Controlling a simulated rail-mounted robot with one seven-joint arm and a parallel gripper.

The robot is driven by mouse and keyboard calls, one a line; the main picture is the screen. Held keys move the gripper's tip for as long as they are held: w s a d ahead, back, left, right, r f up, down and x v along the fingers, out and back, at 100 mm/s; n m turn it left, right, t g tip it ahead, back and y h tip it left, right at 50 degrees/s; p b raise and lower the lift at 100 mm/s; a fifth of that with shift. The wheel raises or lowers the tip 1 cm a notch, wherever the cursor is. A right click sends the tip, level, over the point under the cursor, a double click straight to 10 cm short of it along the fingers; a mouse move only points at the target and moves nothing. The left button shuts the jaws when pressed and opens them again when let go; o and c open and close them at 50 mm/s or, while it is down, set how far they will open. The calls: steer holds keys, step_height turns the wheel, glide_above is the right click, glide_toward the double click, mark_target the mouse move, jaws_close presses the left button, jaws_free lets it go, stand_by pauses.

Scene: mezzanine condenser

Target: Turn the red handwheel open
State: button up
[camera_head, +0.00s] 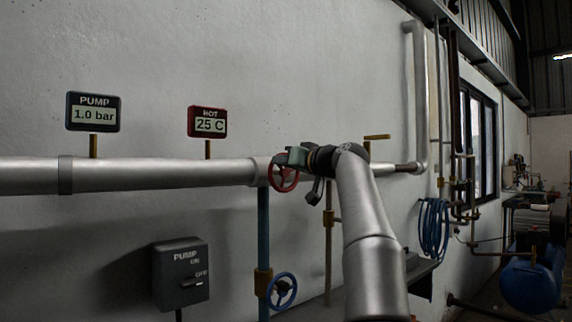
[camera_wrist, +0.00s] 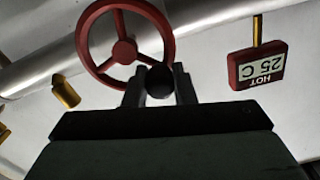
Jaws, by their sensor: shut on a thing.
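The red handwheel (camera_head: 271,176) is mounted on the large grey pipe in the head view, partly hidden behind my gripper (camera_head: 287,164). In the wrist view the red handwheel (camera_wrist: 124,52) shows its rim, spokes and hub. My gripper (camera_wrist: 160,85) is at the lower right part of the rim there, with its two fingers closed around a dark round knob (camera_wrist: 159,81) at the rim. The fingers and knob hide a short stretch of the rim.
A red HOT gauge (camera_head: 207,122) reads 25 C and a black PUMP gauge (camera_head: 93,112) reads 1.0 bar. A PUMP switch box (camera_head: 180,273) is on the wall below the pipe (camera_head: 130,175). A blue handwheel (camera_head: 282,291) sits lower down. A yellow lever (camera_head: 377,137) is right of my gripper.

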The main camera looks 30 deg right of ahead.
steer(key=shift+f, duration=0.1)
steer(key=o, duration=1)
steer(key=s+d+b, duration=0.2)
steer(key=s+b, duration=0.3)
steer(key=s, duration=1.2)
steer(key=shift+s+b, duration=0.15)
steer(key=shift+b, duration=0.25)
steer(key=shift+a, duration=0.1)
